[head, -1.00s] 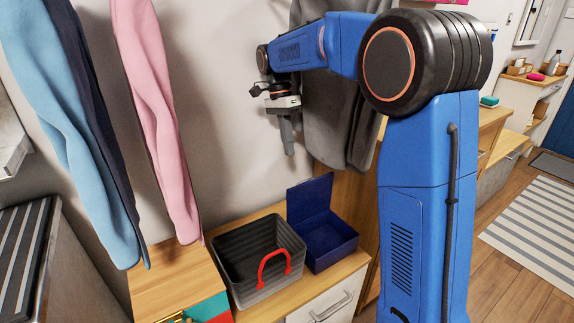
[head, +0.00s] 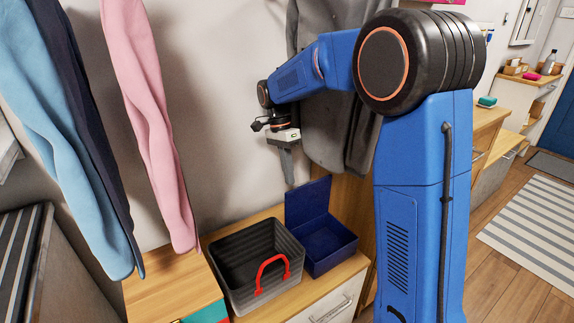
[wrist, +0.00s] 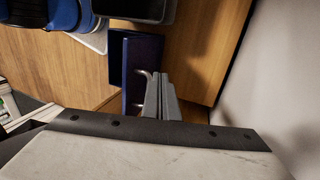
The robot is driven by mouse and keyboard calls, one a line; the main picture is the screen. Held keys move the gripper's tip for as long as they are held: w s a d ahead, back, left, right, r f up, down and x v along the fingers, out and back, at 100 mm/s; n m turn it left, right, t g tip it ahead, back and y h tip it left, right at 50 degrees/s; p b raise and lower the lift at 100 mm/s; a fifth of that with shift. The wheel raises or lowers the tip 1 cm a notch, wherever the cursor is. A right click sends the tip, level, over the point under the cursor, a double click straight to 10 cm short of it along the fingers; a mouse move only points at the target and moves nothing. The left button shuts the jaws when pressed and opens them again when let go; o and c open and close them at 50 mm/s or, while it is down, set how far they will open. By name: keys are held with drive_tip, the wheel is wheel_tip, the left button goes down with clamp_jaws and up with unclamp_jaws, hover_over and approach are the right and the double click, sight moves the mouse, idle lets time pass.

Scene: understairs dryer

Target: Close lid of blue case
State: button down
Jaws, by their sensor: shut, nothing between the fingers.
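The blue case (head: 330,249) sits on the wooden bench top with its lid (head: 308,203) standing open, roughly upright, at the back left. Its inside looks empty. My gripper (head: 289,180) is shut and empty, pointing down. It is above and slightly left of the lid's upper edge, near the wall, apparently not touching it. In the wrist view the blue case (wrist: 145,48) shows beyond the shut fingers of my gripper (wrist: 158,76), which hide part of it.
A dark grey basket (head: 225,257) with a red handle (head: 270,270) stands just left of the case. Pink (head: 150,120) and blue (head: 50,130) garments hang at the left. A grey garment (head: 335,125) hangs behind my arm. The wall is close behind the bench.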

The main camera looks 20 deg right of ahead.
drive_tip(key=shift+s+f, duration=0.1)
drive_tip(key=shift+f, duration=0.15)
idle(0.3)
